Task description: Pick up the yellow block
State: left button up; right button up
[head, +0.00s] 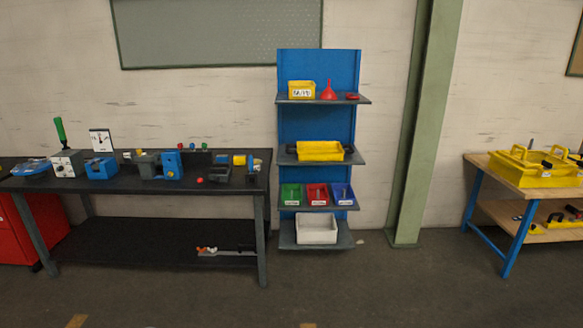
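A small yellow piece (239,160) stands on the dark workbench (125,182) at the left, near its right end. It may be the yellow block, but it is too small to make out its exact shape. A dark block (218,172) sits just left of it. Neither of my grippers shows in the head view.
Several blue and grey devices stand along the bench. A blue shelf rack (319,125) holds a yellow bin (302,90), a yellow tray (320,151) and small coloured bins. A wooden table (482,163) at the right carries yellow toolboxes (535,170). The floor (370,290) in front is clear.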

aim_at(238, 159)
jog(key=u, duration=0.25)
jog(key=i, duration=2.05)
jog(key=u, duration=0.45)
